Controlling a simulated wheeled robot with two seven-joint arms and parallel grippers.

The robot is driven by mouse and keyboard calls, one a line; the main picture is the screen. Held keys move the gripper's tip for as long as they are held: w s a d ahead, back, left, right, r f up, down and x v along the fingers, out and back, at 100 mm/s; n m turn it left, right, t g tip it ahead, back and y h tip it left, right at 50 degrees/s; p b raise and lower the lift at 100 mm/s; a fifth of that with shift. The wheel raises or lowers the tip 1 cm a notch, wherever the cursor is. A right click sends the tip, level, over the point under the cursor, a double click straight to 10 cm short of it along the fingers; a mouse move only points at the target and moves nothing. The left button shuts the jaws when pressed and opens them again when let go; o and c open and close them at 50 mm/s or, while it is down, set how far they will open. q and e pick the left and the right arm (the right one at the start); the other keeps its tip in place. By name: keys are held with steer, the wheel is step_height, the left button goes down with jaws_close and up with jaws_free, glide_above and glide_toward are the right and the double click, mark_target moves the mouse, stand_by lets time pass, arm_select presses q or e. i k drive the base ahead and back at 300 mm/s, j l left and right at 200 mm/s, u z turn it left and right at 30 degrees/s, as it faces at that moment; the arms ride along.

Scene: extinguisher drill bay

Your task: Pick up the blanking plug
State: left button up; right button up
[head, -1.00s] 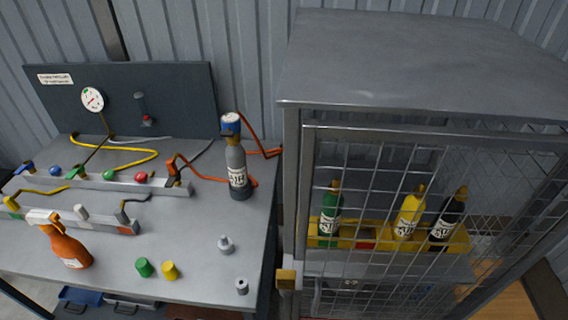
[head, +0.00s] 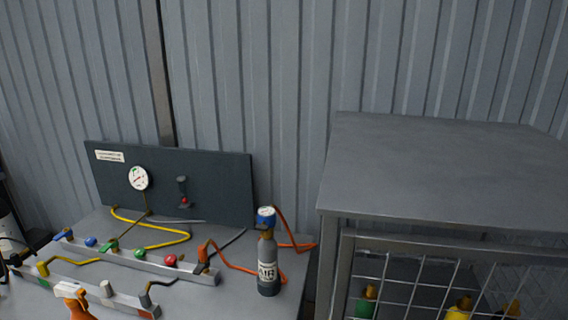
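No loose blanking plug shows on the part of the workbench (head: 228,302) now in the head view; the bench's front part is below the picture edge. A pale grey cylindrical piece (head: 106,288) stands on the front manifold rail (head: 128,302); I cannot tell whether it is a plug. Neither of my grippers is in view.
A grey air cylinder (head: 267,270) with a blue top stands at the bench's right, beside orange hoses. An orange spray bottle (head: 76,302) is cut off at the bottom edge. Behind is a dark panel with a gauge (head: 138,178). A mesh cage (head: 440,180) stands right.

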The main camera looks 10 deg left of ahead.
mark_target(105, 286)
steer(key=u, duration=1.5)
